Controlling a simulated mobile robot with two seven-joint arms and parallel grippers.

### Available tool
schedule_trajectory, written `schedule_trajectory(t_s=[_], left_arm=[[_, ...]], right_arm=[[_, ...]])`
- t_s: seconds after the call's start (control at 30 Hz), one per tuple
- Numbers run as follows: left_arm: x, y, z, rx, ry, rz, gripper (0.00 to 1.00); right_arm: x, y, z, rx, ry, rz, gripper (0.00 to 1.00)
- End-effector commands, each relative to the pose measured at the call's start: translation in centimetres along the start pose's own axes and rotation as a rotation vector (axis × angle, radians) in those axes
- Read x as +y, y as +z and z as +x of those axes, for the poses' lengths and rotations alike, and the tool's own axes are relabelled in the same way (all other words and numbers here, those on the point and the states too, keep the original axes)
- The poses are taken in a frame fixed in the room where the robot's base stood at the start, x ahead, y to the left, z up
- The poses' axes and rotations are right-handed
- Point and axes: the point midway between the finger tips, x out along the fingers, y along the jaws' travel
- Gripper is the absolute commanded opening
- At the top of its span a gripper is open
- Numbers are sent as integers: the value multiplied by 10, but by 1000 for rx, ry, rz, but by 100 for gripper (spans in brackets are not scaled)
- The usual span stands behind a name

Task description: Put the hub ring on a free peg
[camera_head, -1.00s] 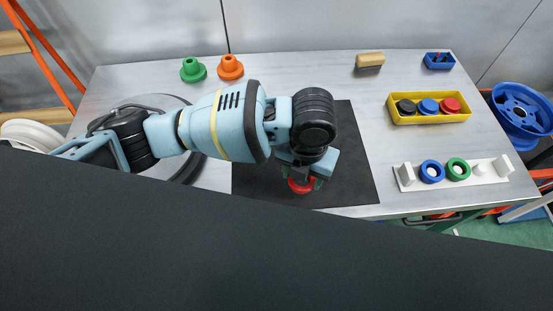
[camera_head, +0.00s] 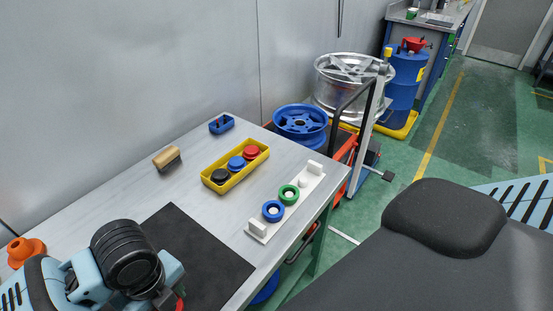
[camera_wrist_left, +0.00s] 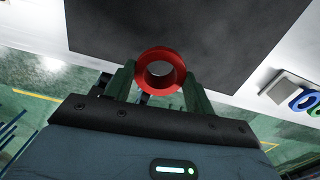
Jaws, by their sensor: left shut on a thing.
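The red hub ring (camera_wrist_left: 161,54) is held between the two dark green fingers of my left gripper (camera_wrist_left: 158,80) in the left wrist view, its hole facing the camera. In the head view only a sliver of the ring (camera_head: 180,304) shows at the bottom edge, over the black mat. The white peg rack (camera_head: 256,231) lies near the table's right edge, apart from the gripper. A blue ring (camera_head: 264,211) and a green ring (camera_head: 281,194) sit on its pegs. A bare white peg (camera_head: 303,182) stands beyond the green ring. My right gripper is out of view.
A yellow tray (camera_head: 210,185) with black, blue and red pieces lies behind the rack. A brush (camera_head: 167,160), a small blue holder (camera_head: 221,124) and an orange flanged piece (camera_head: 24,250) are on the table. The black mat (camera_head: 200,245) is otherwise clear.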

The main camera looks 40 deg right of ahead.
Motion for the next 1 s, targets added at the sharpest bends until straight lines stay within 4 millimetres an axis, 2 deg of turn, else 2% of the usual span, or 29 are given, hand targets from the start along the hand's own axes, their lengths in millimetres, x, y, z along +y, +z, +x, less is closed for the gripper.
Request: schedule_trajectory(t_s=[0.1,0.5,1.0], left_arm=[[19,14,-4,-8,4,-244,33],[78,47,-22,-19,4,-1093,33],[152,68,-50,-8,3,-2171,33]], right_arm=[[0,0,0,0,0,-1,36],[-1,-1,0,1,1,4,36],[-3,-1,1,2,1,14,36]])
